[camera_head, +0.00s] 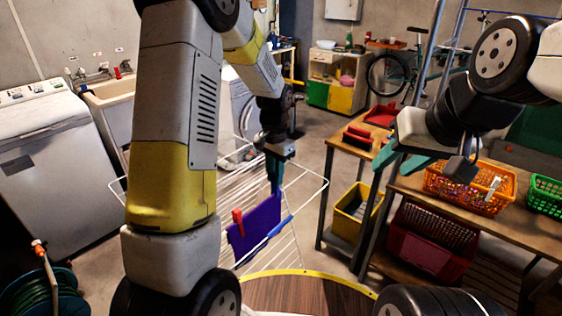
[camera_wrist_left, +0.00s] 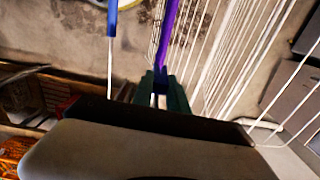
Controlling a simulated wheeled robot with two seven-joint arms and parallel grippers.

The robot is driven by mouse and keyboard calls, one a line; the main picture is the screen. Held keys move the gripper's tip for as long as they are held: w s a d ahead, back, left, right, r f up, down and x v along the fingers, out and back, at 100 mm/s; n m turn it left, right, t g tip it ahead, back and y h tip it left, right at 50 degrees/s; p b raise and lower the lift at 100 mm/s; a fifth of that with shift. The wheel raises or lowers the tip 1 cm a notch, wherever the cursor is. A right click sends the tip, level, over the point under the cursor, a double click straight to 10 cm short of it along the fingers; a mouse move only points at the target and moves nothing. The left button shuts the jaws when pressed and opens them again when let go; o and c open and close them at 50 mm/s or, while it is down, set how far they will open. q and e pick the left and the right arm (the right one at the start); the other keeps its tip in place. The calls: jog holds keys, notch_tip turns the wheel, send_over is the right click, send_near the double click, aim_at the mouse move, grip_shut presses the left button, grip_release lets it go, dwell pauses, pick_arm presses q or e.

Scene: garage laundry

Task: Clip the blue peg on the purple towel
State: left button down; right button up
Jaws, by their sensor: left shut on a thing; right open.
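The purple towel (camera_head: 256,230) hangs over the white drying rack (camera_head: 310,181), with a red peg (camera_head: 238,220) clipped near its left end. My left gripper (camera_head: 275,188) points down with its green fingers at the towel's upper right corner. In the left wrist view the fingers (camera_wrist_left: 161,92) are shut on a small blue piece, the blue peg (camera_wrist_left: 161,77), mostly hidden between them. The towel (camera_wrist_left: 170,32) shows edge-on as a strip running up to the fingertips; I cannot tell whether the peg grips it. My right gripper (camera_head: 405,160) is open and empty at the right.
A blue sleeve (camera_head: 281,227) sits on a rack bar beside the towel. A wooden bench (camera_head: 405,185) at the right carries an orange basket (camera_head: 465,188) with pegs and a green basket (camera_head: 545,196). A round wooden table (camera_head: 310,293) is in front.

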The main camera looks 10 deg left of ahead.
pick_arm(q)
jog(key=shift+f, duration=2)
jog(key=c, duration=1.2)
grip_release()
jog(key=shift+c, duration=0.2)
jog(key=shift+r, duration=0.1)
notch_tip(320, 180, up, 8)
jog(key=shift+s+f, duration=0.1)
jog(key=shift+f, duration=0.05)
jog(key=s+a+r+n+t+h, duration=0.1)
jog(key=s+a+r+n+t, duration=0.2)
jog(key=s+r, duration=0.9)
jog(key=s+r+n+t, duration=0.1)
jog(key=s+r, duration=0.2)
jog(key=s, duration=0.2)
jog(key=s+r+n+t+h, duration=0.1)
jog(key=s+r+n+t, duration=0.1)
jog(key=s, duration=0.3)
jog(key=shift+s+a+r, duration=0.25)
jog(key=shift+s+r, duration=0.05)
jog(key=shift+r, duration=0.2)
